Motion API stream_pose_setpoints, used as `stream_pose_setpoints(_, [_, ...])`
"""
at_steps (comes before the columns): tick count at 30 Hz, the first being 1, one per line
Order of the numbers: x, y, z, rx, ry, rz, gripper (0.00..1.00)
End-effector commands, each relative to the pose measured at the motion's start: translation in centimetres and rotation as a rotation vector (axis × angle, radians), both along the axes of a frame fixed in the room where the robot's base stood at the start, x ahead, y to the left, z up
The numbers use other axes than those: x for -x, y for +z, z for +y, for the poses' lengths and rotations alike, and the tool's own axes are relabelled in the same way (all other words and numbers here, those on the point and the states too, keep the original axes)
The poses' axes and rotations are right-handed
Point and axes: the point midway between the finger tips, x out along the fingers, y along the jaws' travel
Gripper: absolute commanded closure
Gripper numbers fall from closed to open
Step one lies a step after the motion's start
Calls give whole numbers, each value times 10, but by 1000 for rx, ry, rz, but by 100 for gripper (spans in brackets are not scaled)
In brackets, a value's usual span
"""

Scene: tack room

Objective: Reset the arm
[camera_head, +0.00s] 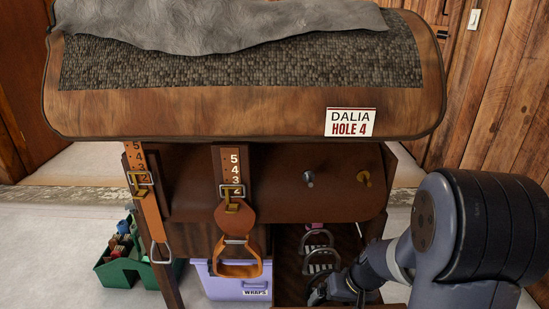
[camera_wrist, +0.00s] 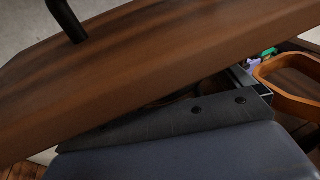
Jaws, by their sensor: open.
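My arm (camera_head: 480,235) reaches in from the right edge in the head view. My gripper (camera_head: 338,290) is open, low in front of the dark shelf space below the saddle, close to the metal stirrup irons (camera_head: 319,252). The fingertips are small and dark there, and the lower frame edge cuts off part of this area. In the wrist view a brown wooden board (camera_wrist: 130,75) crosses close in front of the camera and hides much of the view. I cannot tell whether my gripper touches the board. Nothing shows as held.
The saddle stand's padded top (camera_head: 200,112) overhangs. Straps with stirrups hang from its front, one ending in an orange stirrup (camera_head: 238,268). A purple wraps box (camera_head: 232,285) and green caddy (camera_head: 122,272) stand below. Metal (camera_head: 308,179) and brass (camera_head: 363,178) pegs stick out.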

Motion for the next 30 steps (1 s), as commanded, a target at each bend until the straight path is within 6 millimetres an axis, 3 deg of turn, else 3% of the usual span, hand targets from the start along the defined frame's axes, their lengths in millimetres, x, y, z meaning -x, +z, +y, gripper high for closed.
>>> stream_pose_setpoints(3, [3, 28, -7, 1, -2, -5, 0])
stream_pose_setpoints(16, [17, 108, -31, 1, -2, -5, 0])
stream_pose_setpoints(18, [16, 82, -25, -3, 3, 5, 0])
stream_pose_setpoints(30, [2, 4, -3, -1, 3, 2, 0])
